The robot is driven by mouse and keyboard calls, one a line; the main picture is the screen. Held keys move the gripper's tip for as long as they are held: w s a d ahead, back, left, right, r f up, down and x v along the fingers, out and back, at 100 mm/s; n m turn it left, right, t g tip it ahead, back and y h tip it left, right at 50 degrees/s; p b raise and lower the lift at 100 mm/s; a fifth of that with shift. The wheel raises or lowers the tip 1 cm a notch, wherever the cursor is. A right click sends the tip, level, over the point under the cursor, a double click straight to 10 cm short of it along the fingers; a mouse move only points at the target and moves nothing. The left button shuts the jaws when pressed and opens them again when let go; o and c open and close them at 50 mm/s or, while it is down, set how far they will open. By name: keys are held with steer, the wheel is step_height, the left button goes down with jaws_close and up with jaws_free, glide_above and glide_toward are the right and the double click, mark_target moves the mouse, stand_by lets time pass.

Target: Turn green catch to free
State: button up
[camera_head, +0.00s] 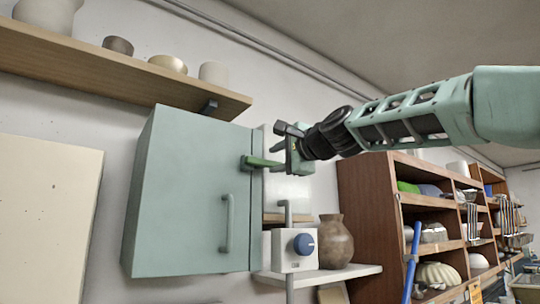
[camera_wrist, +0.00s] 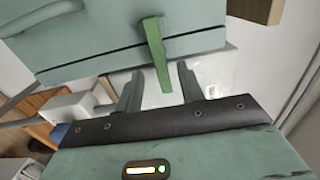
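The green catch (camera_head: 262,162) is a flat lever at the upper right edge of a pale green wall cabinet (camera_head: 185,200). It points right, roughly level, in the head view. In the wrist view the catch (camera_wrist: 157,55) reaches from the cabinet door across the dark seam, its free end between my fingers. My gripper (camera_wrist: 160,88) is open, a finger on each side of the catch with gaps showing. In the head view my gripper (camera_head: 280,150) is just right of the catch. The cabinet door looks closed, with a vertical handle (camera_head: 227,224).
A wooden shelf (camera_head: 100,68) with pots runs above the cabinet. A white box with a blue knob (camera_head: 303,244) and a brown vase (camera_head: 335,242) are below my gripper. A brown shelving unit (camera_head: 372,215) stands to the right.

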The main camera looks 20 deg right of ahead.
mark_target(267, 163)
steer(key=shift+p+x, duration=0.35)
steer(key=shift+x, duration=1.4)
jaws_close()
